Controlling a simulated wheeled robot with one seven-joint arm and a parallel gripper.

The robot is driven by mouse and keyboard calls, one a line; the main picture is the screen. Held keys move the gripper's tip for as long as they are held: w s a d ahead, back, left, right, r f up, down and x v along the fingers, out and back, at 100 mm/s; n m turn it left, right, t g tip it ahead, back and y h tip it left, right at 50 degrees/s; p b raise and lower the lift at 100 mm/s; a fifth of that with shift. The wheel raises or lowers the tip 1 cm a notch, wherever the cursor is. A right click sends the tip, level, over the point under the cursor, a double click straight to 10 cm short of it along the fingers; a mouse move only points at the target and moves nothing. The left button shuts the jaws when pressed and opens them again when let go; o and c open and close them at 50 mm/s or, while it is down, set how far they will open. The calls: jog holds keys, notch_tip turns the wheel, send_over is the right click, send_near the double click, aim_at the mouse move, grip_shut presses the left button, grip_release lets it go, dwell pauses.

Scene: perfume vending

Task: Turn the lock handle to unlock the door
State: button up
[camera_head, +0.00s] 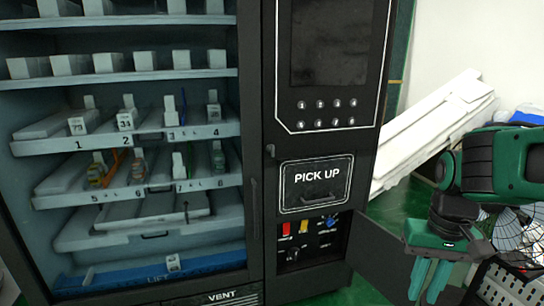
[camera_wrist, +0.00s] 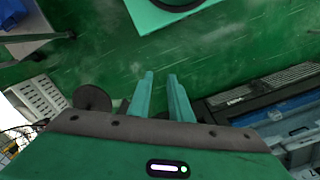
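The vending machine's glass door (camera_head: 150,200) looks closed. A small dark latch-like part (camera_head: 270,150) sits on the black panel beside it, above a long vertical pull handle (camera_head: 254,208). I cannot tell for certain which part is the lock handle. Below the PICK UP flap (camera_head: 316,184), an open compartment shows a red switch (camera_head: 286,229), a yellow switch (camera_head: 303,227), a blue part (camera_head: 331,222) and a dark knob (camera_head: 293,255). My gripper (camera_head: 428,285) is right of the machine, pointing down, empty. Its fingers (camera_wrist: 160,76) stand apart in the wrist view, touching nothing.
The compartment's dark door panel (camera_head: 390,262) swings out between the machine and my gripper. White boards (camera_head: 430,130) lean at the back right. A wire fan (camera_head: 518,238) and a perforated white crate (camera_head: 505,285) are at the right. Green floor (camera_wrist: 100,55) lies below my gripper.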

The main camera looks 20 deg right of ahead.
jog(key=shift+o, duration=0.6)
jog(key=shift+w+d+r+t, duration=0.15)
jog(key=shift+d+r+t, duration=0.05)
jog(key=shift+d+t, duration=0.1)
jog(key=w+d+n+t+h, duration=0.1)
jog(key=w+d+t+h, duration=0.25)
jog(key=w, duration=1.25)
jog(key=n+t+y, duration=0.4)
jog(key=n+t, duration=0.1)
jog(key=t, duration=0.9)
send_near(273, 151)
jog(key=shift+h, duration=0.25)
jog(key=w, duration=0.8)
jog(key=shift+w+a, duration=0.15)
jog(key=shift+w, duration=0.2)
grip_shut()
